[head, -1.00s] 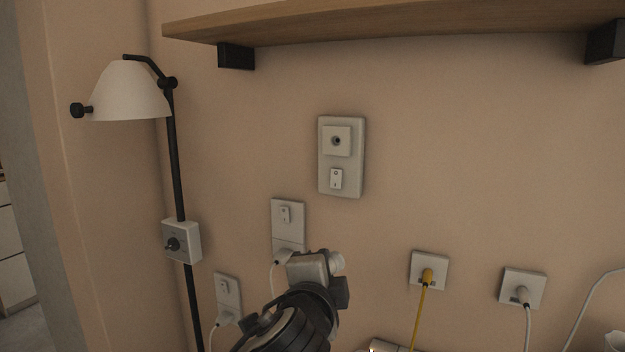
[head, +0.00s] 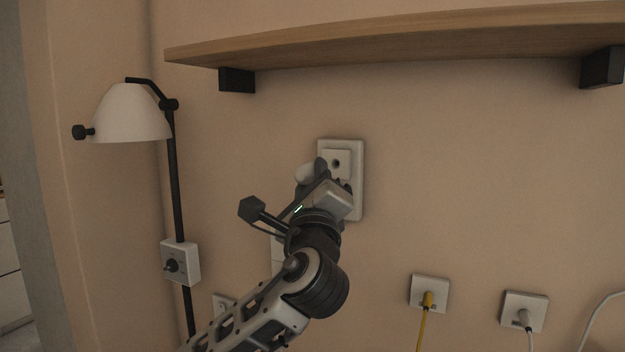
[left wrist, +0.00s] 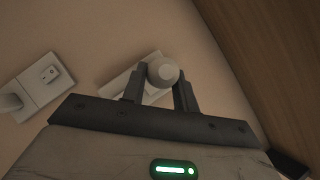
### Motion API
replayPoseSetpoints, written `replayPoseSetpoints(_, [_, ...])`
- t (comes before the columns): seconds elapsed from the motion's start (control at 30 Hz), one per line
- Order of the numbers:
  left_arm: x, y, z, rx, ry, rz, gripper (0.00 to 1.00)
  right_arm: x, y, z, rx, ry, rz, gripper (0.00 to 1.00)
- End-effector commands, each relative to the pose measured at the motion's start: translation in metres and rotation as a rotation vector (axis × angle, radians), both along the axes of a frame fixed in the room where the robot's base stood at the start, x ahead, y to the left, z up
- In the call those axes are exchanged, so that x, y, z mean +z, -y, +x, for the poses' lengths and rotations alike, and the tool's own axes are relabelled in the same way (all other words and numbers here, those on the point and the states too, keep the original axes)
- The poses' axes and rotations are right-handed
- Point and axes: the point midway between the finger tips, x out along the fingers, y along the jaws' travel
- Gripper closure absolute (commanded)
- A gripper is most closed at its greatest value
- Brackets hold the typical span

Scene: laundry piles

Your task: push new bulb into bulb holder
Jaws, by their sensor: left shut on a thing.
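The white bulb (left wrist: 163,72) is held between the two dark fingers of my left gripper (left wrist: 160,90) in the left wrist view. In the head view my left gripper (head: 325,178) is in front of the wall plate, and the pale bulb (head: 306,172) shows at its left side. The bulb holder (head: 336,163) is a square white block with a dark round hole, on the upper part of a pale wall plate (head: 354,206). The bulb appears beside the hole, not in it. The plate's lower switch is hidden by the gripper. My right gripper is not in view.
A wooden shelf (head: 400,50) with dark brackets juts out above the plate. A lamp with a white shade (head: 125,115) on a black pole stands at the left. Sockets with a yellow plug (head: 428,299) and a white plug (head: 524,317) are at lower right.

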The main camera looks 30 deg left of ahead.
Motion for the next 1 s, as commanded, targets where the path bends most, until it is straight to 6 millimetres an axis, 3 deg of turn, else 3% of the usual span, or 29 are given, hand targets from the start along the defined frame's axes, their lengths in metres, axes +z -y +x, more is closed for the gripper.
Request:
replayPoseSetpoints(0.17, [-0.001,0.001,0.001,0.002,0.003,-0.003,1.00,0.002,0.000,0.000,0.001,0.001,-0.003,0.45])
replayPoseSetpoints(0.7, [-0.001,-0.002,0.043,0.001,0.003,-0.002,1.00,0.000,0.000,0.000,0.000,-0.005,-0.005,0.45])
replayPoseSetpoints(1.0, [-0.001,-0.002,0.048,0.000,0.003,-0.003,1.00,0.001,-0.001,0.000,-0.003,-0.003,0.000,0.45])
